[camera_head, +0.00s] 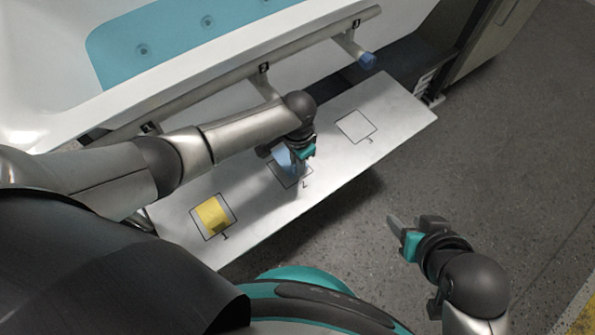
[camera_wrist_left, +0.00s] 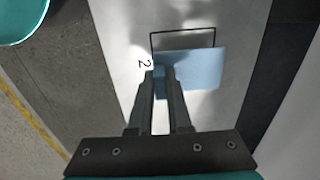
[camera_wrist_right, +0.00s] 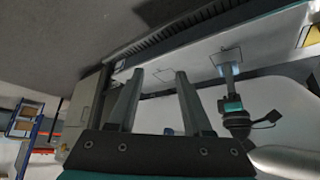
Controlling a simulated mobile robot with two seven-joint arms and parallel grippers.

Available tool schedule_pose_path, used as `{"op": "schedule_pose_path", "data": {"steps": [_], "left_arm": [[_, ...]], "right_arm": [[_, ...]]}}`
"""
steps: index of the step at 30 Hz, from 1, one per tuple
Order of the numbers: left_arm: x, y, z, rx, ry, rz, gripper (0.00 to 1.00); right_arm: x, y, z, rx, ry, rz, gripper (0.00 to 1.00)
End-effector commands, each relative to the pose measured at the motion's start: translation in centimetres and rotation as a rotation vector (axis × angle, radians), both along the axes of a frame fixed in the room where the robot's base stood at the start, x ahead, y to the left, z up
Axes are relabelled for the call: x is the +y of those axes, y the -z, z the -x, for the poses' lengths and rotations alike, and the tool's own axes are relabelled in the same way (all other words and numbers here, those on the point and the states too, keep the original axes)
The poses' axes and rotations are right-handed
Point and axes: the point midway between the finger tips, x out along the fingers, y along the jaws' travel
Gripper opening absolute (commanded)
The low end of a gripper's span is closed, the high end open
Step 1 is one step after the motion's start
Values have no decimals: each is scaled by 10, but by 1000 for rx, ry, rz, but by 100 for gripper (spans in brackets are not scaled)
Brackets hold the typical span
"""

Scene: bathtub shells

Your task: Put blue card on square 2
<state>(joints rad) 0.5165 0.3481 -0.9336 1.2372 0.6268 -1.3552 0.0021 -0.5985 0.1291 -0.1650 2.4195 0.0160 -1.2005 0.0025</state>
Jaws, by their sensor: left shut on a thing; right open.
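The blue card (camera_head: 283,159) is at square 2 (camera_head: 304,178) on the white board (camera_head: 262,205). My left gripper (camera_head: 292,160) is above that square and shut on the card. In the left wrist view the blue card (camera_wrist_left: 200,72) covers much of square 2 (camera_wrist_left: 183,32), with part of the outline bare beyond its edge. I cannot tell whether the card touches the board. A yellow card (camera_head: 213,215) lies on square 1. Square 3 (camera_head: 356,127) is empty. My right gripper (camera_head: 398,232) is open and empty, off the board's right side.
A white bathtub shell (camera_head: 60,60) with a blue inner panel (camera_head: 150,45) stands behind the board. Grey floor (camera_head: 480,150) is free at the right.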

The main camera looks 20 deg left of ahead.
Motion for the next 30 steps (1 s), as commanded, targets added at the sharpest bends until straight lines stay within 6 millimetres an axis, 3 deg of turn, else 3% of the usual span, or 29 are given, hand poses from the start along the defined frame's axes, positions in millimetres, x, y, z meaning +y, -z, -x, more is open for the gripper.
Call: {"op": "schedule_pose_path", "data": {"steps": [19, 30], "left_arm": [[-1, 33, 0, -2, 1, 1, 0], [0, 37, 0, -2, 0, 1, 0]], "right_arm": [[43, -1, -28, -312, -50, -151, 50], [49, -5, -31, -363, -53, -178, 50]]}}
